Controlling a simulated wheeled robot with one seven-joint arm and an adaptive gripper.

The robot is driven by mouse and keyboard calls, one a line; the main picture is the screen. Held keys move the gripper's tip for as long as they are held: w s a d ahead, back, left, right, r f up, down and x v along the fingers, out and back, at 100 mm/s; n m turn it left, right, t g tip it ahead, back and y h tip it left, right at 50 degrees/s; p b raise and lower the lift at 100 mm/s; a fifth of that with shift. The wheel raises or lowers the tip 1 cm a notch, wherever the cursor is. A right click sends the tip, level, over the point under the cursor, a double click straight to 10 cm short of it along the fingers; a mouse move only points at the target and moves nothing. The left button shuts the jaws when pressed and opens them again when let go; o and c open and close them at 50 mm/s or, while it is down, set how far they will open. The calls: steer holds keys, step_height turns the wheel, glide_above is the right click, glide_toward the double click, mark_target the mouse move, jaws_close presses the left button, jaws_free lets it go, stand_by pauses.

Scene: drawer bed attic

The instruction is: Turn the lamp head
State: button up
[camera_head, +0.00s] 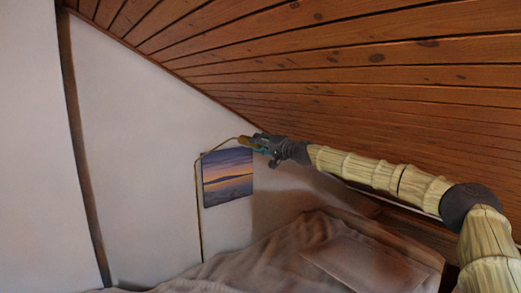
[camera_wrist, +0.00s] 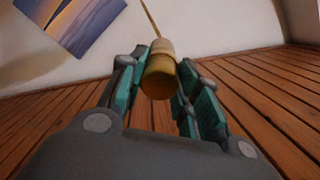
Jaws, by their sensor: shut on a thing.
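The lamp head (camera_wrist: 158,78) is a small brass-coloured cylinder at the end of a thin curved stem (camera_wrist: 150,18). In the wrist view it sits between the two teal-padded fingers of my gripper (camera_wrist: 160,92), which are shut on it. In the head view the lamp head (camera_head: 245,140) is a small yellowish piece at the tip of my gripper (camera_head: 261,147), partly hidden by it. The thin lamp pole (camera_head: 199,215) rises along the white wall and bends right to the head.
A sunset picture (camera_head: 227,178) hangs on the wall just behind the lamp and gripper. The sloped wooden ceiling (camera_head: 350,75) runs close above my arm. A bed with a brown rumpled cover (camera_head: 265,262) lies below. A dark post (camera_head: 80,150) stands at left.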

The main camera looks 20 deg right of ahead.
steer(key=shift+r+m+b, duration=0.1)
steer(key=shift+m+b, duration=1.2)
steer(key=shift+m, duration=1)
steer(key=o, duration=1)
steer(key=shift+w+a, duration=0.15)
steer(key=shift+a, duration=0.05)
steer(key=shift+o, duration=0.2)
steer(key=shift+d, duration=0.2)
steer(key=v, duration=1.2)
